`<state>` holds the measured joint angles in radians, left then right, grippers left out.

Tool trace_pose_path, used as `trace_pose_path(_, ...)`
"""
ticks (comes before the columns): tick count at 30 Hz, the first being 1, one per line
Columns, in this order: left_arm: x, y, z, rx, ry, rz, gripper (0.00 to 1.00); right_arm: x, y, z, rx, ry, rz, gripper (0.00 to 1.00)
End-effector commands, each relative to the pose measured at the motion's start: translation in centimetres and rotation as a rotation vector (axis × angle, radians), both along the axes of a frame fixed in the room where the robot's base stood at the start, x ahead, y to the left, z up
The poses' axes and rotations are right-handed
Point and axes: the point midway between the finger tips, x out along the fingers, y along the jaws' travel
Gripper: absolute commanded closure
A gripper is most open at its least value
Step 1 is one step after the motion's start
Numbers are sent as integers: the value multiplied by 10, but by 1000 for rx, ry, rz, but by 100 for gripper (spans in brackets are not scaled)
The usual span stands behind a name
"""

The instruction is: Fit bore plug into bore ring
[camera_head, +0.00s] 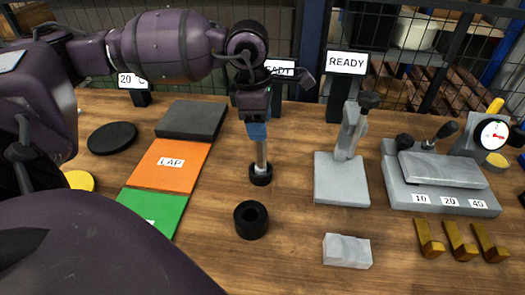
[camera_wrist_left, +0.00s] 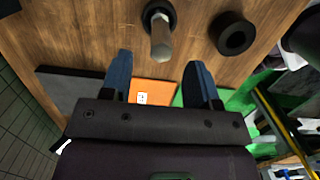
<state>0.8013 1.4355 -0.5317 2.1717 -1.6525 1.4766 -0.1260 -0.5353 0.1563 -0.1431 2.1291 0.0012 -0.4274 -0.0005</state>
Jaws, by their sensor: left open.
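My left gripper (camera_head: 258,134), with blue fingers, points down just above the plug. Its fingers (camera_wrist_left: 158,60) are open, empty, and apart from the plug. My right gripper is not visible.
An orange LAP plate (camera_head: 165,178), a green plate (camera_head: 170,216) and a dark plate (camera_head: 188,121) lie left. A grey stand (camera_head: 341,180), a grey block (camera_head: 347,251) and a sine-type fixture (camera_head: 440,190) lie right. Bench around the ring is clear.

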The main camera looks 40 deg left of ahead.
Motion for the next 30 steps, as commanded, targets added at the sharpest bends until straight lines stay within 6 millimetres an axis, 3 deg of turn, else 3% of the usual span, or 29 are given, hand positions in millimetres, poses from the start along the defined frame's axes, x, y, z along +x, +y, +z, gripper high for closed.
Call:
trace_pose_path(11, 0, -2, -25, -1, 1, 0, 45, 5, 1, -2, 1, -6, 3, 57)
trace_pose_path(21, 0, -5, -67, -2, 3, 0, 45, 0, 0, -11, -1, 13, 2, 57)
trace_pose_path(28, 0, -5, -67, -1, -2, 0, 45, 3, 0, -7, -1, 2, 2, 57)
trace_pose_path(30, 0, -5, -67, -1, -2, 0, 54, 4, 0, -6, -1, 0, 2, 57)
